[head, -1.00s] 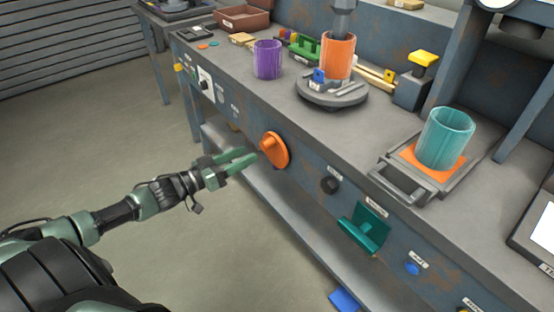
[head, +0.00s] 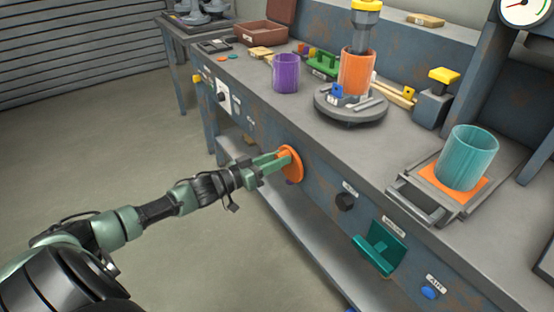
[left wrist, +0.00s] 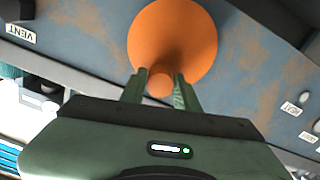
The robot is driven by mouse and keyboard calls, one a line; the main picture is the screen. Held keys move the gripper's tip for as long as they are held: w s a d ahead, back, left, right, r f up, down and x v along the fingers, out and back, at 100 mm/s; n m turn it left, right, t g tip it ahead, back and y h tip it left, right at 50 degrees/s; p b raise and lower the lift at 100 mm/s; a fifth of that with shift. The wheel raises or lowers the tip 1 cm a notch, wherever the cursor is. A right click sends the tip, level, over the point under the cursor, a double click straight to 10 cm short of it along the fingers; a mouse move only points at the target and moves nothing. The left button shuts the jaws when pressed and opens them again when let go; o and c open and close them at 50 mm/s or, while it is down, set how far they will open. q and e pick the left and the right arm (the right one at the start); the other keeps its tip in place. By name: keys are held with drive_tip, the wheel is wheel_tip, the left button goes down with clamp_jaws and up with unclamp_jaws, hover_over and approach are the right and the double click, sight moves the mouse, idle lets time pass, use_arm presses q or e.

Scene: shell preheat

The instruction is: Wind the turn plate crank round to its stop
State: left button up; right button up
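The turn plate crank (head: 291,166) is an orange disc with a peg handle on the bench's front face; it also shows in the left wrist view (left wrist: 190,35). My left gripper (head: 280,160) is at the crank, its two green fingers on either side of the peg. In the left wrist view the fingers (left wrist: 160,88) press close against both sides of the peg, with no clear gap. The grey turn plate (head: 350,112) is on the bench top, with an orange cylinder (head: 356,72) standing on it. My right gripper is not in view.
A black knob (head: 345,201), a teal bracket (head: 380,247) and a blue button (head: 429,292) are right of the crank on the bench front. A purple cup (head: 285,73) and a teal cup (head: 466,157) stand on top. The floor at left is clear.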

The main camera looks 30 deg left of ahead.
use_arm(q)
clamp_jaws()
